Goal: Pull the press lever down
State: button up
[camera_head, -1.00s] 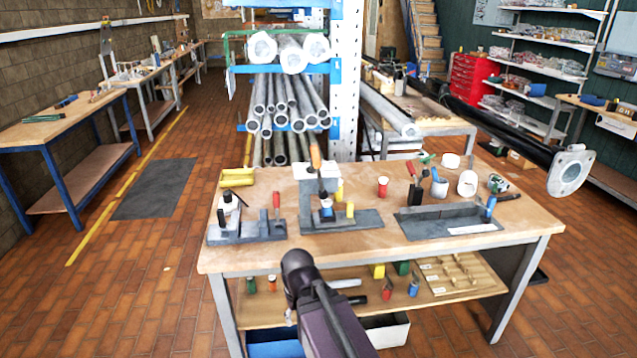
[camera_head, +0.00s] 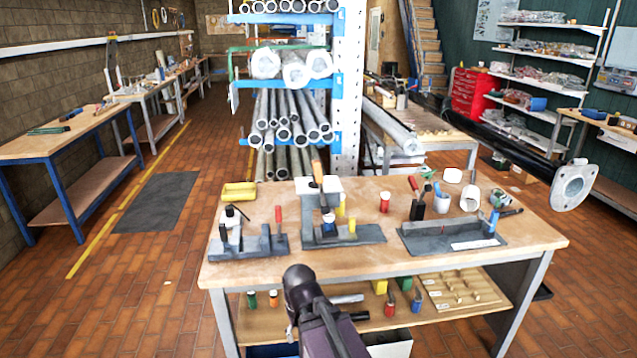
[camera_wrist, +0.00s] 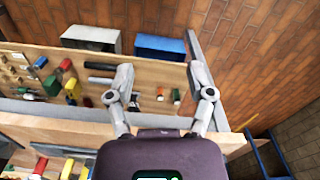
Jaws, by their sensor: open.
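The press (camera_head: 333,234) stands on the near bench, on a grey base plate. Its lever (camera_head: 317,173) has an orange-tan handle and stands roughly upright at the top of the press. A blue part (camera_head: 329,220) sits under the press head, and a yellow piece (camera_head: 351,227) stands on the base. My gripper (camera_wrist: 162,78) is open and empty in the wrist view, its two grey fingers spread. It points toward the bench's front side and lower shelf, apart from the lever. In the head view my arm is in front of the bench and the fingers cannot be made out.
The lower shelf (camera_head: 340,320) holds small parts. A pipe rack (camera_head: 345,90) stands behind.

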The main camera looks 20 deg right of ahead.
jog(key=shift+w, duration=0.1)
jog(key=c, duration=0.7)
jog(key=shift+w+d, duration=0.2)
grip_shut()
jog(key=w+d+r+n+t+h+p, duration=0.1)
jog(key=w+d+r+n+t+h, duration=0.15)
jog(key=w+r+h, duration=0.4)
jog(key=w+d+r+n+t+h+p, duration=0.1)
jog(key=w+d+r+h, duration=0.25)
jog(key=w, duration=0.65)
jog(key=w+a+r+n+t+h+p, duration=0.1)
jog(key=w+a+r+n+t+h, duration=0.1)
jog(key=w+r, duration=0.4)
jog(key=w+a+r+n+t+h+p, duration=0.1)
jog(key=w+a+r+n+t+h, duration=0.1)
jog(key=r, duration=0.7)
jog(key=w+a+t+h, duration=0.1)
jog(key=w+t+h, duration=0.1)
jog(key=w+t, duration=0.1)
jog(key=shift+w+a, duration=0.2)
jog(key=shift+w, duration=0.4)
jog(key=shift+n, duration=0.25)
